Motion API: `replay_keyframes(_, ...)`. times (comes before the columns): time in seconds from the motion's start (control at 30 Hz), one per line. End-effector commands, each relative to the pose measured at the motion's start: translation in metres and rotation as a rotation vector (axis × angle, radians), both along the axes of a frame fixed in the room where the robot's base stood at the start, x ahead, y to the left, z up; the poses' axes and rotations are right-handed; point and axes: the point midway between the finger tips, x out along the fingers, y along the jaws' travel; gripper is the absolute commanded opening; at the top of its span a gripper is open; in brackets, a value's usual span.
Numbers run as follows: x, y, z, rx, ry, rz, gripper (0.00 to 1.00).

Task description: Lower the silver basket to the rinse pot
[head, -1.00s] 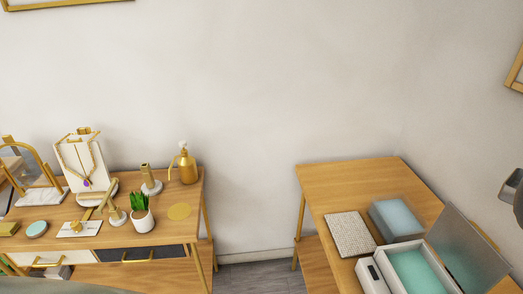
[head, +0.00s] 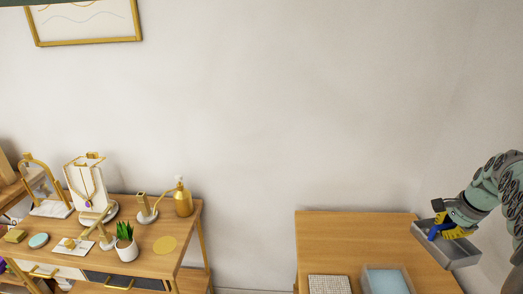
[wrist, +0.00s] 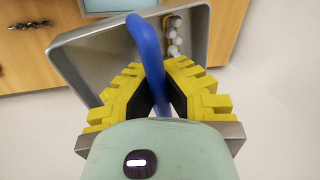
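The silver basket (head: 462,255) hangs from my gripper (head: 449,229) at the right of the head view, apparently above the right table. It is a shallow grey tray with a blue handle (wrist: 148,50). In the wrist view, the yellow fingers of my gripper (wrist: 158,88) are closed around this handle. Several small round pieces (wrist: 173,38) lie in the basket (wrist: 80,62). What looks like the rinse pot (head: 388,282), a clear box with pale blue liquid, stands at the bottom edge of the head view, lower and left of the basket. Its lower part is cut off.
A white textured mat (head: 329,284) lies left of the pot on the wooden table (head: 350,235). The left table (head: 150,262) carries a necklace stand (head: 85,185), a plant (head: 125,243) and a gold bottle (head: 183,200). A gap separates the tables.

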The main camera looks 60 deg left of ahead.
Motion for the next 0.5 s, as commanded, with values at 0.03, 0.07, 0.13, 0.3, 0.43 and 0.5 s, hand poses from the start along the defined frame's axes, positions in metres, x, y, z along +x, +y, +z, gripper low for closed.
replay_keyframes(0.03,-0.009,0.011,-0.011,0.002,0.004,-0.015,0.0)
replay_keyframes(0.07,-0.013,0.015,-0.019,0.001,0.005,-0.03,0.0)
replay_keyframes(0.13,-0.022,0.023,-0.036,0.002,0.002,-0.063,0.0)
replay_keyframes(0.3,-0.049,0.035,-0.076,0.003,0.0,-0.131,0.0)
replay_keyframes(0.43,-0.066,0.038,-0.098,0.006,-0.003,-0.171,0.0)
replay_keyframes(0.5,-0.071,0.039,-0.105,0.007,-0.005,-0.182,0.0)
